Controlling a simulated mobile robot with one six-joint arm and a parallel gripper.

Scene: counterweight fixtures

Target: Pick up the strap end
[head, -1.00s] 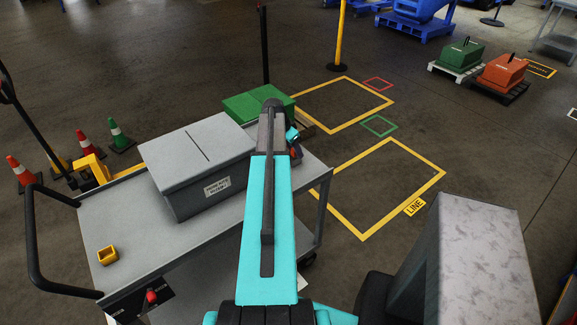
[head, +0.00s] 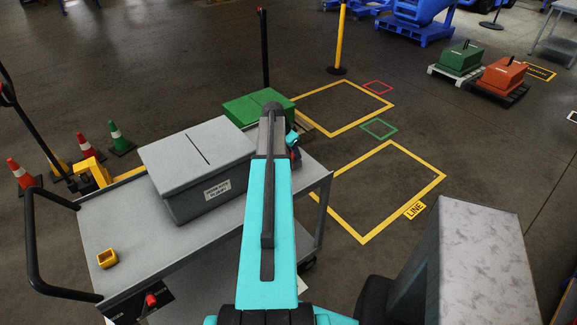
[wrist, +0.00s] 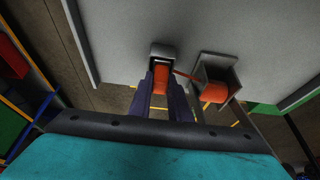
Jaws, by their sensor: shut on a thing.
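In the wrist view, an orange strap end (wrist: 161,76) hangs below a small grey metal bracket (wrist: 163,50) on a pale grey surface. The two dark purple fingers of my gripper (wrist: 160,92) are shut on the strap end, one on each side. A thin orange strip runs from beside the strap end to an orange roll (wrist: 214,92) in a second grey bracket (wrist: 225,68) on the right. In the head view my arm hides the fingers and the strap.
A grey cart (head: 130,225) carries a grey lidded box (head: 195,165) and a small yellow block (head: 107,258). A green box (head: 243,108) stands behind the cart. A pale grey block (head: 478,255) stands at the lower right. Yellow floor outlines (head: 425,190) are empty.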

